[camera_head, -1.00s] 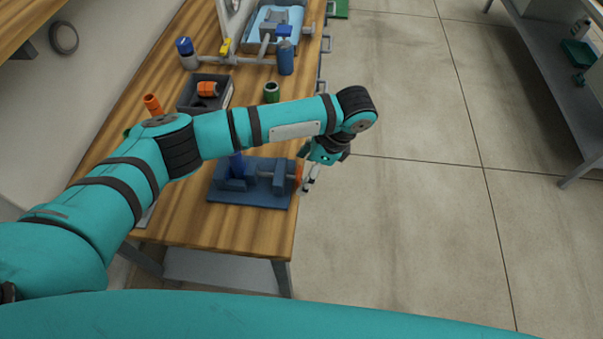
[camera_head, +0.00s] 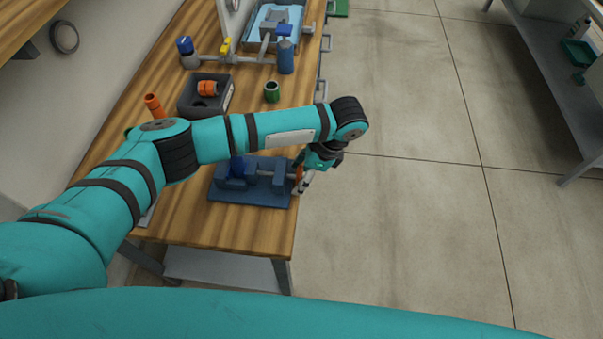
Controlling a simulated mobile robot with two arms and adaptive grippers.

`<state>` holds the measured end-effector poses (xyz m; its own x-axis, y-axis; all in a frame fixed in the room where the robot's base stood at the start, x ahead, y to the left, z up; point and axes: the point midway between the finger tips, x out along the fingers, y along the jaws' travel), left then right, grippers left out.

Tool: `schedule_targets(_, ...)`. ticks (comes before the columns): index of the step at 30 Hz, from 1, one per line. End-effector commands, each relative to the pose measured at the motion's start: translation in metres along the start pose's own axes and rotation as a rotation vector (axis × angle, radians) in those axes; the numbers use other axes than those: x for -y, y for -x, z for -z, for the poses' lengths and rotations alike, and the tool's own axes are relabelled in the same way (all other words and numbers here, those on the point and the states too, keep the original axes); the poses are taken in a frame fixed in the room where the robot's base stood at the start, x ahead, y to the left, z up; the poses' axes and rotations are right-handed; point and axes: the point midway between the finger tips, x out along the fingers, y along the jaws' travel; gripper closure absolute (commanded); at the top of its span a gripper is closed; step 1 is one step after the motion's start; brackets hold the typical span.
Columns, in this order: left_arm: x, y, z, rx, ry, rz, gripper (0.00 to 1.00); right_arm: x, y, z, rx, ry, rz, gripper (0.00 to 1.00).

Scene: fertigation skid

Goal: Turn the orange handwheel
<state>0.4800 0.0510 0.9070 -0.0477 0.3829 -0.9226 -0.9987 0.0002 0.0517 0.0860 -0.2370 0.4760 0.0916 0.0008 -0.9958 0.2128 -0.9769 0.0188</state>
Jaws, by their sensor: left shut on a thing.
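The orange handwheel (camera_head: 299,174) is a small sliver at the right end of a blue fixture (camera_head: 250,196) near the bench's right edge. It is seen nearly edge-on and partly covered by my gripper. My left gripper (camera_head: 299,185) reaches over the fixture from the left and comes down at the handwheel, with its fingers shut on it. The fingertips are small here, so the exact contact is hard to see. My right gripper is out of view.
Open floor lies to the right, with a grey shelf (camera_head: 545,75) beyond.

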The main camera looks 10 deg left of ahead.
Motion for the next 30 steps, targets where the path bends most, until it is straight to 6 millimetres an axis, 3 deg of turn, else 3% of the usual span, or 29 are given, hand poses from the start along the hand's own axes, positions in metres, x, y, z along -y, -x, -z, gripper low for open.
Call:
schedule_targets(5, -0.002, 0.004, -0.001, 0.001, 0.016, 0.039, 0.75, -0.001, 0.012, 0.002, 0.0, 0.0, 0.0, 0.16)
schedule_targets(9, -0.004, 0.006, -0.003, 0.001, 0.061, 0.153, 0.75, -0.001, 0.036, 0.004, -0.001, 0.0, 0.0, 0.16)
schedule_targets(15, -0.005, 0.003, -0.001, 0.0, 0.138, 0.337, 0.75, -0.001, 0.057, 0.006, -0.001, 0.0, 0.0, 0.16)
schedule_targets(21, -0.004, 0.001, 0.001, -0.001, 0.182, 0.443, 0.75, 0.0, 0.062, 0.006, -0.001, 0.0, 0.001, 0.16)
schedule_targets(30, -0.004, 0.0, 0.001, -0.002, 0.19, 0.46, 0.75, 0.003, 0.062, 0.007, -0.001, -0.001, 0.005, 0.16)
